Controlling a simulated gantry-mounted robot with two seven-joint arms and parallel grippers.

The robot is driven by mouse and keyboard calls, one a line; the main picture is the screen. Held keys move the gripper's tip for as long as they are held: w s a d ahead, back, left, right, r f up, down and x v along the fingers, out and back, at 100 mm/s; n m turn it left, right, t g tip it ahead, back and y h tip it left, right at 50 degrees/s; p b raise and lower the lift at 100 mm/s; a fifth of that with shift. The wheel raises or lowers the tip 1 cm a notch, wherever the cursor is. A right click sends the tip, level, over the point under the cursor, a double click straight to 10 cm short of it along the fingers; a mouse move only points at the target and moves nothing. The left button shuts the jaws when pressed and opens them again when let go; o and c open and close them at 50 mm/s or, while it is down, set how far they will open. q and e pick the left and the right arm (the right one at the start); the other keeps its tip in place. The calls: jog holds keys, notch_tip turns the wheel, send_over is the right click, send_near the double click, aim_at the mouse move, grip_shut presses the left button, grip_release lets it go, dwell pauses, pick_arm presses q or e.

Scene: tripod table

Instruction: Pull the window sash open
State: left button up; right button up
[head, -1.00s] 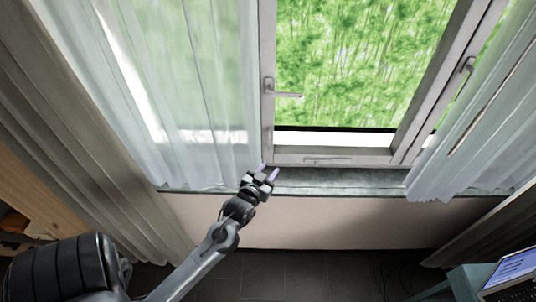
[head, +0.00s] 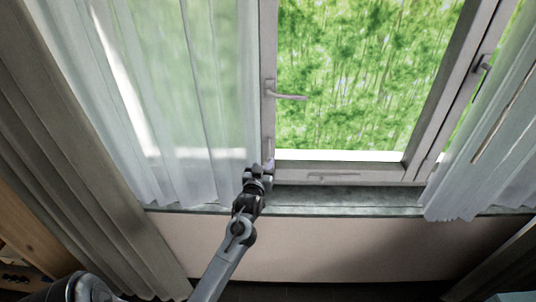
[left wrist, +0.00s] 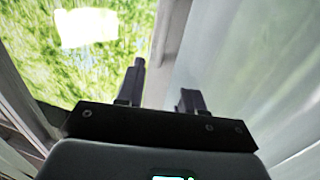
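The window sash (head: 269,60) is a grey frame around a pane with green foliage behind it. Its handle (head: 288,96) sticks out to the right from the left stile. My left gripper (head: 262,167) is in front of the sash's lower left corner, below the handle. In the left wrist view the gripper (left wrist: 164,82) has its two fingers apart with nothing between them. The sash frame (left wrist: 170,40) passes beyond the fingers in that view, and the handle is not visible there. My right gripper is not in view.
A sheer white curtain (head: 170,100) hangs just left of my gripper, and another (head: 490,150) hangs at the right. A grey sill (head: 345,195) runs below the window. A brown drape (head: 75,170) hangs at far left.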

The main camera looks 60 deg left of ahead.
aim_at(269, 151)
pick_arm(q)
jog(key=x, duration=0.6)
jog(key=shift+a, duration=0.15)
jog(key=shift+w, duration=0.1)
grip_shut()
